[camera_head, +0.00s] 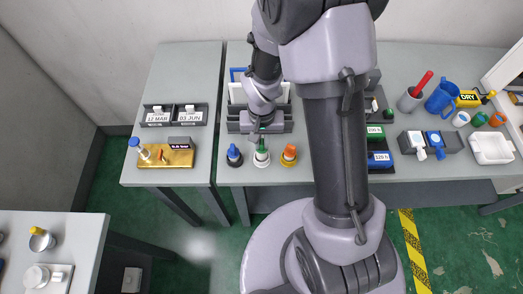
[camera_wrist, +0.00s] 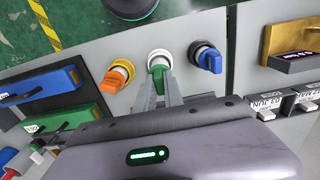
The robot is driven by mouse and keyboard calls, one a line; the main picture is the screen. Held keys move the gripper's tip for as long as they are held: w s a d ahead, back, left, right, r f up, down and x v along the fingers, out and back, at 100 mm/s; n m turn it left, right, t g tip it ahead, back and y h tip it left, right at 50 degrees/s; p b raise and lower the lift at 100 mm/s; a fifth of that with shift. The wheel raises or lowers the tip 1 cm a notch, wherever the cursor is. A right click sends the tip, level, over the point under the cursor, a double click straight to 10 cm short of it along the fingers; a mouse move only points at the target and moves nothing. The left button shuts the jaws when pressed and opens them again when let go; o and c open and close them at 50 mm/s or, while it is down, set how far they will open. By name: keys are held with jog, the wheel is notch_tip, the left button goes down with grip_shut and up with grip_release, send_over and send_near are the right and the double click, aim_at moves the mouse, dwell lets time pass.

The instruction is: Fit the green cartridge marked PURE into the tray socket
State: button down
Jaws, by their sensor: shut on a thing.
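A green block (camera_head: 375,132) with a small white label sits in a dark holder right of my arm. It also shows in the wrist view (camera_wrist: 85,119), partly hidden by my gripper body. Its label is too small to read, so I cannot tell whether it says PURE. My gripper (camera_wrist: 160,80) points down at the table's front edge in the head view (camera_head: 260,134). Its fingers are shut on the green handle (camera_wrist: 159,66) of a knob with a round white base (camera_head: 261,158). I cannot make out the tray socket.
A blue-handled knob (camera_head: 234,155) and an orange-handled knob (camera_head: 289,155) stand close on either side. A blue block (camera_head: 379,160) lies in front of the green one. A brass plate (camera_head: 176,158) lies on the left table. A white tray (camera_head: 491,148) stands far right.

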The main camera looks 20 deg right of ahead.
jog(key=shift+r+p, duration=1.45)
jog(key=shift+r, duration=0.8)
